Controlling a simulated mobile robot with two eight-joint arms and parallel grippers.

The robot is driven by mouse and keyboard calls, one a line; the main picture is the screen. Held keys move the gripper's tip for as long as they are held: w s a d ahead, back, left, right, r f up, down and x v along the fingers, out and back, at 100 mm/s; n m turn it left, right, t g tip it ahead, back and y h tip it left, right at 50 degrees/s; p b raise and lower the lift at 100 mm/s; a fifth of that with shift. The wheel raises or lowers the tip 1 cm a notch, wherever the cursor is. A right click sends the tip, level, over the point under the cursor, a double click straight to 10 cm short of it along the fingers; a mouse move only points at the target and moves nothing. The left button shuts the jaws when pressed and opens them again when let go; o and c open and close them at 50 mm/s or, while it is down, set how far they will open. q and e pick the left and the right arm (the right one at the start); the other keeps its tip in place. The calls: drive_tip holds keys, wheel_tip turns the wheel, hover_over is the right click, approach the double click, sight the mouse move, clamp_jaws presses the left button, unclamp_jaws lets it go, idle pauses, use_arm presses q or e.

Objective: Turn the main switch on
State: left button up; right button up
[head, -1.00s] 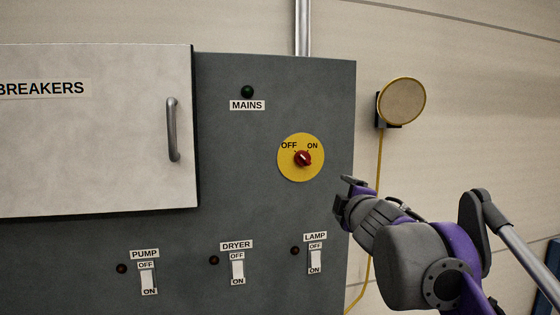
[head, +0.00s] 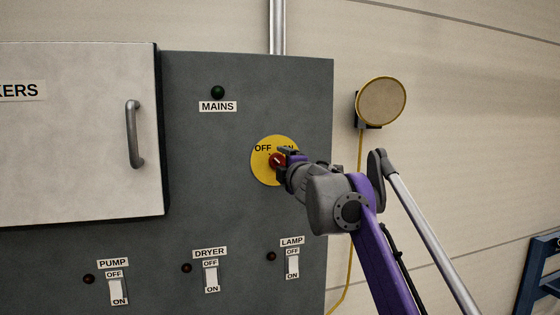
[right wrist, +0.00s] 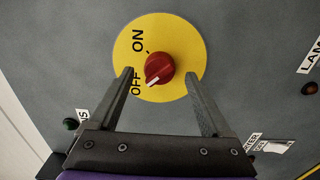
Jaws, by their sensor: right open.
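The main switch is a red rotary knob (head: 277,160) on a yellow disc (head: 262,175) below the MAINS label. In the right wrist view, the knob (right wrist: 159,69) has its white pointer toward the OFF mark. My right gripper (head: 288,157) is at the disc and open. In the right wrist view, its fingers (right wrist: 158,74) stand one on each side of the knob, with gaps to it. I cannot tell how deep the tips reach around it. The arm hides part of the disc and the ON mark in the head view. My left gripper is not in view.
The MAINS lamp (head: 218,92) is dark green. PUMP (head: 118,291), DRYER (head: 211,276) and LAMP (head: 292,263) switches sit lower on the grey panel. A breaker door (head: 75,135) with a handle is at left. A round yellow-rimmed device (head: 382,101) hangs on the wall at right.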

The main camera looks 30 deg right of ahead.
drive_tip(key=shift+x, duration=1)
clamp_jaws()
